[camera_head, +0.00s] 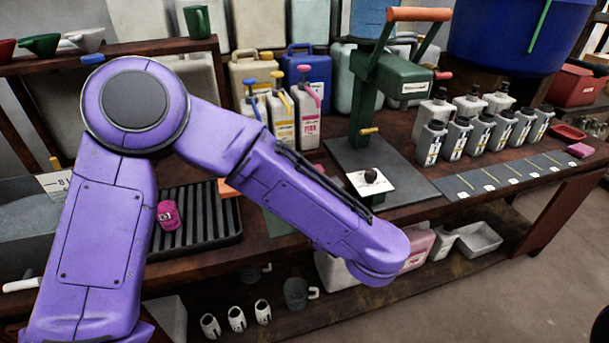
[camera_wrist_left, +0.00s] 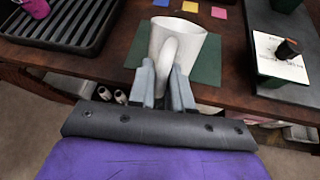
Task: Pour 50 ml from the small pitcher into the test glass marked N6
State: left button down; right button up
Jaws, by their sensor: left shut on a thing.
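A white pitcher (camera_wrist_left: 172,42) with a thick handle shows in the left wrist view, in front of a dark green mat (camera_wrist_left: 207,70). My left gripper (camera_wrist_left: 168,84) is shut on its handle. I cannot tell whether the pitcher touches the mat or hangs above it. Its contents are not visible. In the head view my purple left arm hides the pitcher and the gripper. I cannot read the mark N6 anywhere. Several small white vessels with dark marks (camera_head: 237,319) stand on the lower shelf, too small to read. My right gripper is out of view.
A black ribbed tray (camera_head: 212,240) holds a pink item (camera_head: 168,215). A green lever press (camera_head: 398,80) stands on a dark plate, with a white card and dark knob (camera_head: 371,177). Several grey bottles (camera_head: 458,137) line the right. Dark mugs (camera_head: 296,292) sit below.

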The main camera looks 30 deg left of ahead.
pick_arm(q)
jog(key=shift+w+a+r+g+h+p, duration=0.25)
jog(key=shift+r+p, duration=0.3)
jog(key=shift+p, duration=0.15)
jog(key=shift+w+a+r+g+h+p, duration=0.15)
jog(key=shift+w+r+p, duration=0.1)
jog(key=shift+r+p, duration=0.4)
jog(key=shift+w+a+r+g+h+p, duration=0.25)
jog(key=shift+r+p, duration=0.25)
jog(key=shift+p, duration=0.25)
jog(key=shift+w+r+p, duration=0.15)
jog(key=shift+p, duration=0.4)
jog(key=shift+w+a+r+m+g+h+p, duration=0.4)
jog(key=shift+r+g+h+p, duration=0.3)
jog(key=shift+p, duration=1.05)
